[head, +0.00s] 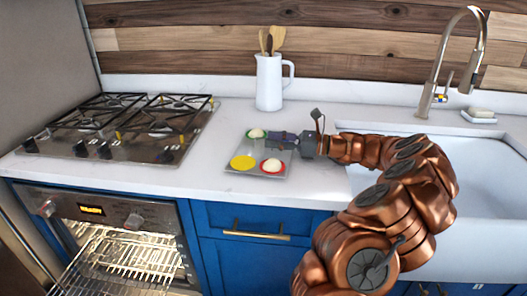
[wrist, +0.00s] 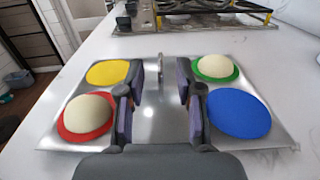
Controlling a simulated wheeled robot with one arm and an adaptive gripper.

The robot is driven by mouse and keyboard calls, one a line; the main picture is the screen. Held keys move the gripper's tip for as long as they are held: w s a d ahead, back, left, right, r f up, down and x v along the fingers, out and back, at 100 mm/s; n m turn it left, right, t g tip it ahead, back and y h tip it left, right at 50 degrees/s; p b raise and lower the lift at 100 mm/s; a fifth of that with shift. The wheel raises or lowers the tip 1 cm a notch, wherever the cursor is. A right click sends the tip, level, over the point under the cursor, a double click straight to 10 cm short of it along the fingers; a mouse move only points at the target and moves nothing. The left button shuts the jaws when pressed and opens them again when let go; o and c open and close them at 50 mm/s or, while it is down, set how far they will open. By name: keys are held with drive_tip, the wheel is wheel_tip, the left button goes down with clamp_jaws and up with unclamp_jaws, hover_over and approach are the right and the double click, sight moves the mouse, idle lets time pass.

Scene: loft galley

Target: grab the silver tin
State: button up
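The silver tin (head: 256,172) is a flat, shiny metal tray on the white counter. It fills much of the wrist view (wrist: 160,118). It carries a yellow disc (wrist: 107,73), a blue disc (wrist: 239,113), a red disc with a pale dough-like ball (wrist: 86,112) and a green disc with another pale ball (wrist: 212,63). A small upright silver piece (wrist: 160,66) shows near its far side, between my fingers in the picture. My gripper (wrist: 160,98) is open and empty over the tin's middle. In the head view my gripper (head: 272,138) partly hides the tin.
A gas hob (head: 130,125) is left of the tin, above an open, lit oven (head: 120,255). A white jug with wooden utensils (head: 269,85) stands behind. A white sink (head: 480,175) with a tap (head: 440,75) is to the right. Counter left of the tin is clear.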

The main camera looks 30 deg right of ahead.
drive_tip(key=shift+w+a, duration=0.5)
drive_tip(key=shift+w, duration=0.05)
clamp_jaws()
